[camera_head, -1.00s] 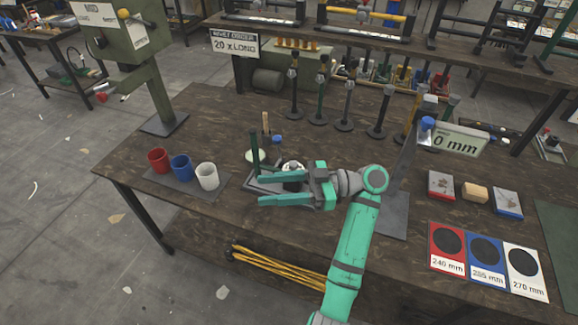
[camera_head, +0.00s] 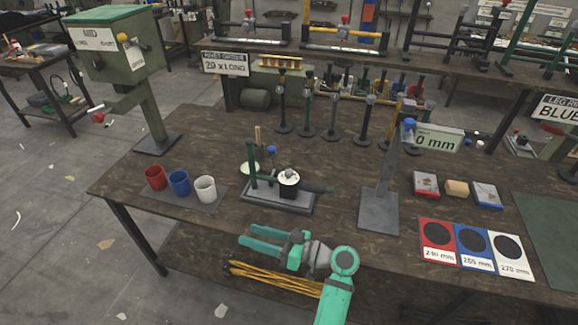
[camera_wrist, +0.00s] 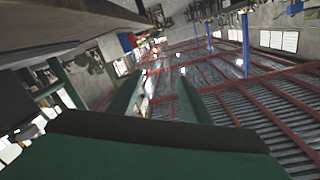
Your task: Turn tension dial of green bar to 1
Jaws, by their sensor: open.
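My gripper (camera_head: 248,236) is open and empty, low in front of the table's near edge, its two teal fingers pointing left. In the wrist view its fingers (camera_wrist: 158,97) stand apart with nothing between them. A small fixture (camera_head: 278,198) with a green upright post (camera_head: 251,165) and a white-topped round knob (camera_head: 290,174) sits on the table beyond my gripper, apart from it. A slim dark green post (camera_head: 307,110) stands in the row behind. A green frame (camera_head: 535,45) is on the back-right bench. Which is the green bar, and any dial numbers, I cannot tell.
Red (camera_head: 155,178), blue (camera_head: 179,183) and white (camera_head: 205,189) cups stand at left. A grey upright stand (camera_head: 380,205) is right of the fixture. Colored cards (camera_head: 471,249) lie at right. Yellow rods (camera_head: 275,279) lie below the table. A green press (camera_head: 118,50) stands back left.

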